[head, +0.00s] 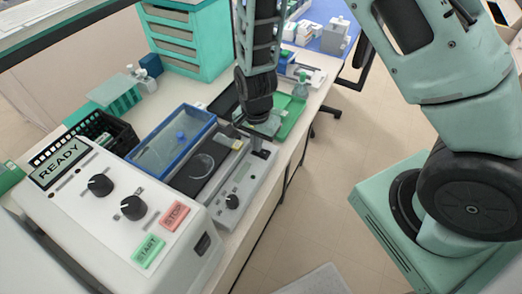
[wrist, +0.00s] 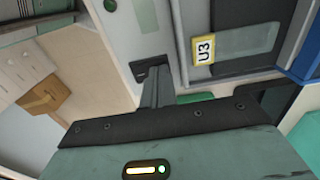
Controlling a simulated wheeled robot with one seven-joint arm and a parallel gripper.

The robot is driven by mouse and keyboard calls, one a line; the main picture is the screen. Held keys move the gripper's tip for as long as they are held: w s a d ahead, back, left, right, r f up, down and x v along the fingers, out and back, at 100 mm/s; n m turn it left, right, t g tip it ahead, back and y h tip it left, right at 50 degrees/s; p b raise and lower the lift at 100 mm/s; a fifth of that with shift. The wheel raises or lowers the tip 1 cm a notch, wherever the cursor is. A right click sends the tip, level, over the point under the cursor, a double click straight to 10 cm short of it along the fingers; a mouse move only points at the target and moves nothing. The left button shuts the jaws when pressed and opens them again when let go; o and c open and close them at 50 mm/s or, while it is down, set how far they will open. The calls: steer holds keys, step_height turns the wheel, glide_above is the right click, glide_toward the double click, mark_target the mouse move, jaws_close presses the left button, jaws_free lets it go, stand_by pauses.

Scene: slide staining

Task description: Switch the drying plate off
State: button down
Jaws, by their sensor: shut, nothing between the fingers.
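The drying plate appears to be the low unit with a dark top (head: 187,183) and a light grey control strip (head: 222,214) with a knob (head: 232,201) and small display. In the wrist view the strip (wrist: 122,40) shows a black switch (wrist: 139,77) near its end. My gripper (head: 262,152) is shut and points down at the strip's far end. In the wrist view its fingers (wrist: 154,72) are right beside the switch and partly cover it; I cannot tell whether they touch. The switch's position is not clear.
A white machine (head: 90,215) with a READY screen, knobs and START and STOP buttons stands in front. A blue-rimmed clear box (head: 172,140), a black rack (head: 112,130) and a green tray (head: 290,118) are close by.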

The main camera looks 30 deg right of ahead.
step_height(320, 180, up, 7)
steer(key=p, duration=0.6)
stand_by(0.3)
stand_by(0.4)
steer(key=s+a+r+n+b, duration=0.3)
steer(key=s+r+n+b, duration=0.2)
steer(key=s+n, duration=0.4)
steer(key=s+a+r+n+b, duration=0.3)
steer(key=s+r+n+b, duration=0.2)
steer(key=s+n, duration=0.4)
steer(key=shift+s+a+r+n+y+b, duration=0.15)
steer(key=shift+s+r+n+y+b, duration=0.25)
steer(key=shift+s, duration=0.65)
